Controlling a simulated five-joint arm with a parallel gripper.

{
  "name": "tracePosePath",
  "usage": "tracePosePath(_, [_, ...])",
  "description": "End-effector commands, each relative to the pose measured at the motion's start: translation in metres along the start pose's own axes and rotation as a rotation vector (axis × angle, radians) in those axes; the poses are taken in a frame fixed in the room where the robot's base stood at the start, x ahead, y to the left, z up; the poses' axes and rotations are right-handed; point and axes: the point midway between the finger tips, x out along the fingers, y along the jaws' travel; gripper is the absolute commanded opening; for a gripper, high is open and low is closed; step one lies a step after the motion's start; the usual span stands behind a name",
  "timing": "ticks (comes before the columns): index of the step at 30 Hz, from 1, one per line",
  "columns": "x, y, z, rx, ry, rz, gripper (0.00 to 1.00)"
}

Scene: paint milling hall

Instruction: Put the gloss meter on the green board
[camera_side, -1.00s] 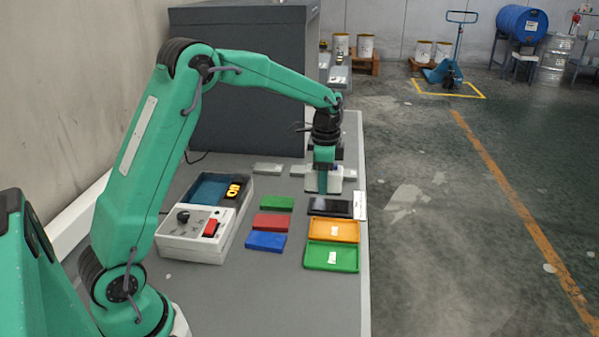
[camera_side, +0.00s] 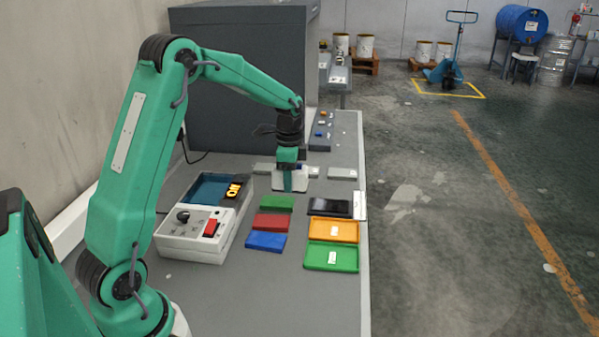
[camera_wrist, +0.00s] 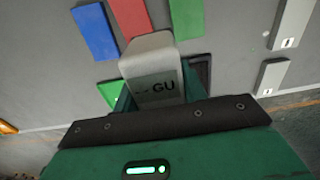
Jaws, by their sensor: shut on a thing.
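The gloss meter is a pale grey-white block with "GU" on one face in the wrist view (camera_wrist: 151,58); in the side view (camera_side: 301,184) it is partly hidden by a finger. My gripper (camera_side: 289,184) is shut on it, beyond the green board; its fingers also show in the wrist view (camera_wrist: 155,95). I cannot tell how high the meter hangs above the bench. The green board (camera_side: 277,203) is a flat plate with a clear top, farthest in a row with the red (camera_side: 271,222) and blue (camera_side: 265,241) ones. It shows in the wrist view too (camera_wrist: 187,18).
A black tray (camera_side: 330,208), an orange tray (camera_side: 345,230) and a green tray (camera_side: 331,257) line the bench's right side. A grey instrument (camera_side: 195,248) with a red switch stands left of the boards. Pale plates (camera_side: 342,173) lie behind. The front bench is clear.

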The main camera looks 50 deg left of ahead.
Motion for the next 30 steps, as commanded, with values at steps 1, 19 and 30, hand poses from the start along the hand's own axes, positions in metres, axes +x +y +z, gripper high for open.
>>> tracePosePath(1, [0.005, -0.007, 0.006, -0.003, 0.0, 0.001, 0.06])
tracePosePath(19, [0.045, -0.058, 0.05, 0.001, 0.001, -0.003, 0.06])
tracePosePath(30, [0.061, -0.057, 0.05, 0.001, -0.001, 0.002, 0.06])
